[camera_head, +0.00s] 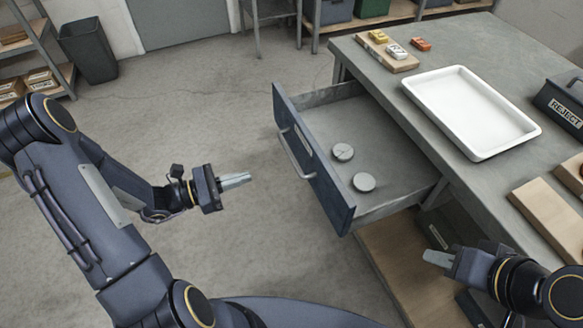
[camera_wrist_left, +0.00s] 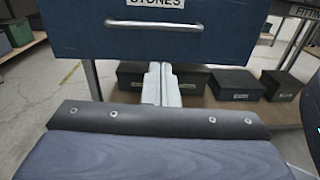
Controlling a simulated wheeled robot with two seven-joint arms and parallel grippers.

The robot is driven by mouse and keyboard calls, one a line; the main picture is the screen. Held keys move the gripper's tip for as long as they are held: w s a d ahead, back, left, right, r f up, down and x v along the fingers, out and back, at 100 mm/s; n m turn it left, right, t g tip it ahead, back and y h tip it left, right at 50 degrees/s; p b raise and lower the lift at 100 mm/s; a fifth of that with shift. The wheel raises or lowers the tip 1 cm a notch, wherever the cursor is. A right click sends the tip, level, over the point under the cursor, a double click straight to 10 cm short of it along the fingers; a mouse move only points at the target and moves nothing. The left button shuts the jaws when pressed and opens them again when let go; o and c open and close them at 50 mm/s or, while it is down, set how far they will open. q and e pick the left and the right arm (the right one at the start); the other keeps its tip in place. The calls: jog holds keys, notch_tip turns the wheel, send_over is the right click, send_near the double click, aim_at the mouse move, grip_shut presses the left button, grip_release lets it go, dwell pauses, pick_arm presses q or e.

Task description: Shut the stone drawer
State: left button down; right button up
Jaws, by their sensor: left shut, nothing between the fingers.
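The stone drawer (camera_head: 320,178) stands pulled out of the grey workbench, its dark blue front facing left in the head view. Two round grey discs (camera_head: 343,152) lie inside it. In the left wrist view the drawer front (camera_wrist_left: 80,35) shows a STONES label and a bar handle (camera_wrist_left: 153,24). My left gripper (camera_head: 236,181) is shut and empty, to the left of the drawer front and apart from it. In the left wrist view its fingers (camera_wrist_left: 160,84) appear just below the handle. My right gripper (camera_head: 437,258) is at the lower right, near the bench's side; its fingers look close together.
On the bench are a white tray (camera_head: 470,112), a REJECT box (camera_head: 563,105), and a wooden board (camera_head: 388,51) with small coloured blocks. Dark boxes (camera_wrist_left: 235,84) stand on a shelf below the drawer. The floor left of the drawer is clear.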

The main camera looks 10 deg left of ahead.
pick_arm(q)
send_near(303, 159)
jog(key=shift+n, duration=0.3)
jog(key=x, duration=0.7)
pick_arm(e)
jog(key=shift+f, duration=0.25)
